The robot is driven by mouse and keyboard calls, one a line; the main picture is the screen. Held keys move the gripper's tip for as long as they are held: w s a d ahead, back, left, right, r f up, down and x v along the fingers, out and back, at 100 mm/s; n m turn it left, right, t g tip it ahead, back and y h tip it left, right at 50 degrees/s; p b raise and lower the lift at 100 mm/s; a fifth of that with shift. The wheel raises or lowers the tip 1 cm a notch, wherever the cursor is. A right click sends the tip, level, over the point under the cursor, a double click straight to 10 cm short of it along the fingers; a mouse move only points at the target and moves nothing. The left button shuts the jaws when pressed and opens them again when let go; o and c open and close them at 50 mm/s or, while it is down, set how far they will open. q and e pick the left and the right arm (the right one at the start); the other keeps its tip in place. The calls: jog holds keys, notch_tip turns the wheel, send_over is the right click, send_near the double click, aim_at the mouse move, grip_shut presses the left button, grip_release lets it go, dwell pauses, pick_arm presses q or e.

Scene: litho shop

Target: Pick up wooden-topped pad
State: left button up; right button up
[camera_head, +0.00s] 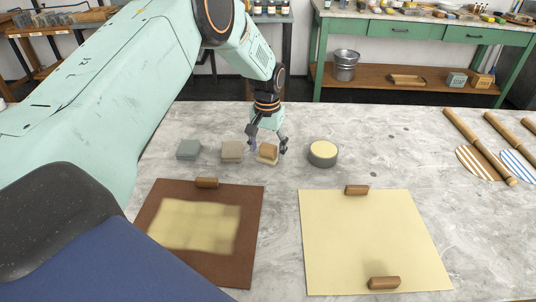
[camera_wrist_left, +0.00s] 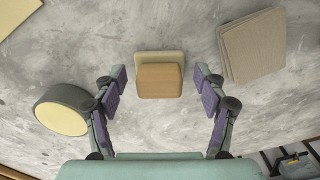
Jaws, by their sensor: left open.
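The wooden-topped pad (camera_head: 267,153) stands on the grey marble tabletop. It has a tan wooden block on a paler cream base. My left gripper (camera_head: 268,149) is open above it, with one finger on each side. In the left wrist view the pad (camera_wrist_left: 159,80) lies just ahead of and between the open fingertips of my left gripper (camera_wrist_left: 160,88). Gaps show between both fingers and the pad. My right gripper is in neither view.
A round grey pot with a yellow top (camera_head: 323,153) stands close right of the pad. A beige stack (camera_head: 232,151) and a grey block (camera_head: 188,149) stand left. A brown board (camera_head: 250,225) and a yellow sheet (camera_head: 370,235) lie nearer. Wooden rollers (camera_head: 478,145) lie far right.

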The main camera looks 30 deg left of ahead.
aim_at(268, 146)
pick_arm(q)
jog(key=shift+s, duration=0.1)
jog(key=shift+w+d+f, duration=0.1)
jog(key=shift+w, duration=0.25)
jog(key=c, duration=0.3)
jog(key=shift+c, duration=0.8)
jog(key=shift+s, duration=0.25)
jog(key=c, duration=0.4)
jog(key=shift+w, duration=0.25)
jog(key=c, duration=0.5)
jog(key=shift+s+r, duration=0.1)
jog(key=shift+r, duration=0.35)
notch_tip(268, 146, up, 9)
jog(key=shift+r+p, duration=0.15)
jog(key=shift+p, duration=0.6)
